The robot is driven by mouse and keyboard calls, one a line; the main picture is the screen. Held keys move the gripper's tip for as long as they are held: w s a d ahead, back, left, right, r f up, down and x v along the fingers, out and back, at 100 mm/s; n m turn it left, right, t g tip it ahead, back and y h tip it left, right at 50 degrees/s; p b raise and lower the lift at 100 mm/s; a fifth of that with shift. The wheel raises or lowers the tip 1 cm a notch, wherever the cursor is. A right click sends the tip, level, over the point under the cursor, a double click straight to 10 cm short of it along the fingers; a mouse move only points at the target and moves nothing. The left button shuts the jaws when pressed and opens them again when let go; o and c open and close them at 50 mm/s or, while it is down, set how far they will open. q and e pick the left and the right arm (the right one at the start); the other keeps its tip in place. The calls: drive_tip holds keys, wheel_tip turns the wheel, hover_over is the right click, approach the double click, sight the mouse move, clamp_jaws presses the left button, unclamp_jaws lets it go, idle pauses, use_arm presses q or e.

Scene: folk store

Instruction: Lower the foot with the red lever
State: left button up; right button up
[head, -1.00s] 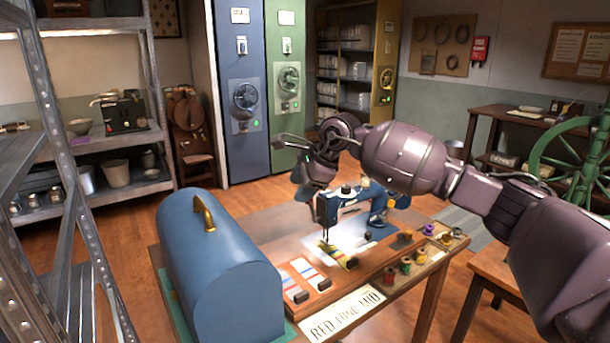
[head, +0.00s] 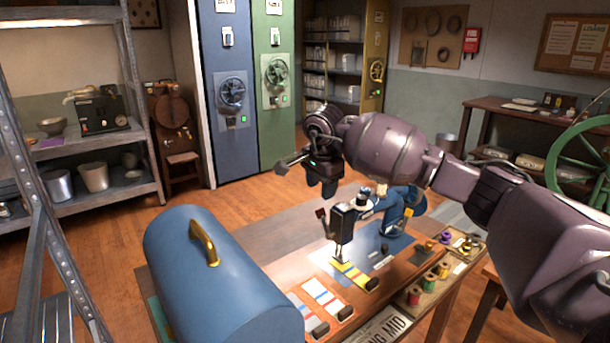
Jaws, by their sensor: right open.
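A blue sewing machine (head: 398,205) stands on the wooden table, with its dark head (head: 343,220) toward the left. A small dark-red lever (head: 321,214) sticks up at the left side of the head. The presser foot (head: 340,254) is low over a yellow strip in a bright patch of light; whether it touches is too small to tell. My right gripper (head: 322,188) is open and empty, just above and behind the lever, apart from it in the picture. My left gripper is not in view.
A blue domed case (head: 215,275) with a brass handle stands at the table's left. Striped cloth samples (head: 320,300) lie in front of the machine. Thread spools (head: 430,280) stand in a tray at right. A metal shelf (head: 85,140) is on the left.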

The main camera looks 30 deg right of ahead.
sight(320, 214)
drive_tip(key=shift+b+x, duration=1.1)
drive_tip(key=shift+x, duration=1.75)
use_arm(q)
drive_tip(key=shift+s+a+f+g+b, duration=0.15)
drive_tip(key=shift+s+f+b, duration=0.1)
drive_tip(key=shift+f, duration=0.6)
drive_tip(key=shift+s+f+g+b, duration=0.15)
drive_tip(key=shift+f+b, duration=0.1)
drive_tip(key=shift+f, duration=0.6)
use_arm(e)
drive_tip(key=shift+x, duration=1.3)
drive_tip(key=shift+w+f, duration=0.1)
drive_tip(key=shift+w, duration=0.05)
drive_tip(key=shift+f, duration=0.2)
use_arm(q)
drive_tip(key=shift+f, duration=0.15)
use_arm(e)
drive_tip(key=shift+r, duration=0.15)
